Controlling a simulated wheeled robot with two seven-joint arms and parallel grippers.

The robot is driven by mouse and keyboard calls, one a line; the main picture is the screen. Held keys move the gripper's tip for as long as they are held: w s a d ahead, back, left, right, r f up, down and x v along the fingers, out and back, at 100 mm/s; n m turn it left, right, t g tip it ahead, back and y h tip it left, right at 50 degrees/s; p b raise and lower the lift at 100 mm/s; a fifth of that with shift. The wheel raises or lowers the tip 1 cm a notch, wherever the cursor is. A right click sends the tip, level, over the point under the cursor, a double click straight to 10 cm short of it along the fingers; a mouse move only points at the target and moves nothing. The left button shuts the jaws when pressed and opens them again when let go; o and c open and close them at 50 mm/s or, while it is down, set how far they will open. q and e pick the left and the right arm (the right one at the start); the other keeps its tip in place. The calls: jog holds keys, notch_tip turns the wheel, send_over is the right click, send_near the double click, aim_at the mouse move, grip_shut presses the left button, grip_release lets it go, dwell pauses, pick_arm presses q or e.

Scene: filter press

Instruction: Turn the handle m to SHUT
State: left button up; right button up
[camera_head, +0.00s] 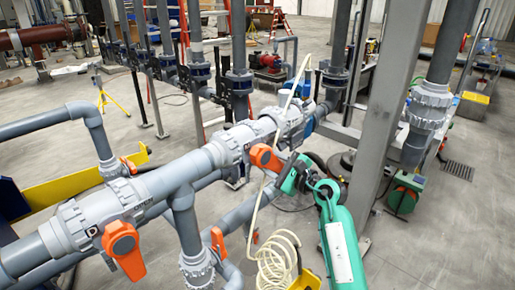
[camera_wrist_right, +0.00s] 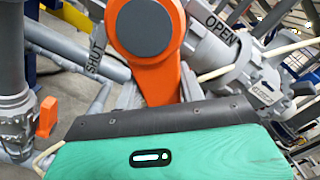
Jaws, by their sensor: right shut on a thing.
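An orange valve handle (camera_head: 264,157) sits on the grey pipe valve right of centre in the head view. In the right wrist view the same handle (camera_wrist_right: 142,28) has a round hub and a lever pointing down. A SHUT label (camera_wrist_right: 96,50) is at the hub's left and an OPEN label (camera_wrist_right: 221,30) at its right; the lever lies between them. My teal right gripper (camera_head: 290,172) is shut on the lever; its dark jaw (camera_wrist_right: 160,115) hides the lever's end. I see no letter m on the handle. My left gripper is not in view.
A second large orange handle (camera_head: 122,248) is on the nearer valve at the left, beside an OPEN label. Smaller orange handles (camera_head: 218,241) sit lower. A coiled cream hose (camera_head: 278,262) hangs below the pipe. A grey steel post (camera_head: 388,95) stands right of my arm.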

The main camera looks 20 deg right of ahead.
jog(key=shift+s+a+f+m+p, duration=0.2)
jog(key=shift+a+f+m+p, duration=0.35)
jog(key=shift+m, duration=0.35)
jog(key=m+p, duration=0.1)
jog(key=a+m+p, duration=0.1)
jog(key=p, duration=0.1)
jog(key=shift+s+f, duration=0.1)
jog(key=shift+s, duration=0.15)
pick_arm(q)
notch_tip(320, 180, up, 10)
jog(key=p, duration=0.5)
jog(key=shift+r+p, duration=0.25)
jog(key=shift+p, duration=0.05)
pick_arm(e)
jog(key=m, duration=0.2)
jog(key=a+m, duration=0.1)
jog(key=s+a+m, duration=0.1)
jog(key=m, duration=0.1)
jog(key=shift+a+f+m, duration=0.1)
jog(key=shift+f+m, duration=0.2)
jog(key=shift+f, duration=0.1)
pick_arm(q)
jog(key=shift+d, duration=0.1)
pick_arm(e)
jog(key=o, duration=0.9)
jog(key=shift+o, duration=1.2)
jog(key=shift+a+r, duration=0.1)
jog(key=shift+r, duration=0.1)
